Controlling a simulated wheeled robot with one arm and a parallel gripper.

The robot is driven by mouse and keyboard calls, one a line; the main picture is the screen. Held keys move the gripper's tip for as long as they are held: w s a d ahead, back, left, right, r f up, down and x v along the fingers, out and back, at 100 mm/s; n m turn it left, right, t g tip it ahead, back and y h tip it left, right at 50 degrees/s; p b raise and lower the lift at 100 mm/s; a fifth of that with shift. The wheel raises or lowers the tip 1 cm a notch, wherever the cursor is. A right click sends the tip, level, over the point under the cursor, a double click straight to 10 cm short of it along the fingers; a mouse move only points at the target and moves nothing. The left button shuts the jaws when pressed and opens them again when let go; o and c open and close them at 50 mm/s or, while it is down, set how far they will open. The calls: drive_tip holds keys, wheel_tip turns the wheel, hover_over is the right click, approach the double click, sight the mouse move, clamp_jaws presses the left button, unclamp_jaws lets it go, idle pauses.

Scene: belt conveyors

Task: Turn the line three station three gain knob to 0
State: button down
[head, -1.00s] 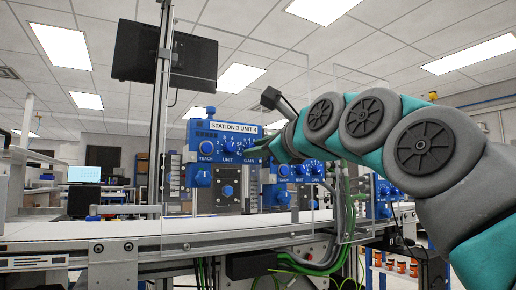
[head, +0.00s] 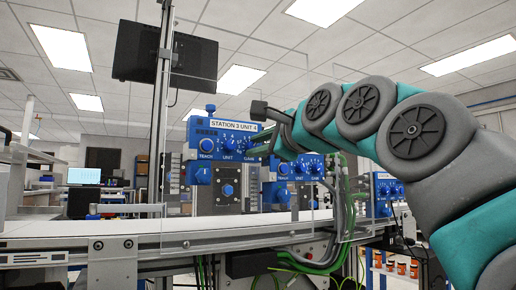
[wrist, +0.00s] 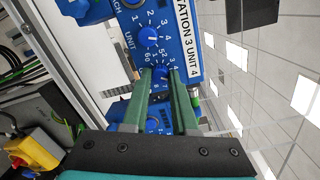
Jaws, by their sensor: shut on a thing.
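The blue station panel (head: 228,131) carries a white label reading STATION 3 UNIT 4 and has teach, unit and gain dials. In the wrist view the gain knob (wrist: 162,72) is a small blue knob at the tips of my gripper (wrist: 161,78). The two green fingers are closed on its sides. The exact number it points to is hard to read. In the head view my gripper (head: 263,148) reaches the panel's right end from the right and hides the gain knob. The unit knob (wrist: 149,37) sits beside it, apart from the fingers.
A similar blue panel (head: 303,168) stands close on the right, below and behind my gripper. Clear guard panes and a metal post surround the station. The white conveyor belt (head: 130,226) runs below. Cables (head: 340,215) hang at the right.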

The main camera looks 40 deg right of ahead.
drive_tip(key=n, duration=0.3)
drive_tip(key=shift+n, duration=0.3)
drive_tip(key=n+b, duration=0.1)
drive_tip(key=n, duration=0.2)
drive_tip(key=shift+r, duration=0.1)
drive_tip(key=n, duration=0.4)
drive_tip(key=shift+h, duration=0.3)
drive_tip(key=n, duration=0.4)
drive_tip(key=shift+a+g, duration=0.1)
drive_tip(key=shift+g, duration=0.2)
drive_tip(key=n, duration=0.4)
drive_tip(key=shift+n+h, duration=0.3)
drive_tip(key=n, duration=0.2)
drive_tip(key=shift+n, duration=0.3)
drive_tip(key=n+p, duration=0.1)
drive_tip(key=n, duration=0.2)
drive_tip(key=shift+n+p, duration=0.5)
drive_tip(key=shift+n, duration=1.7)
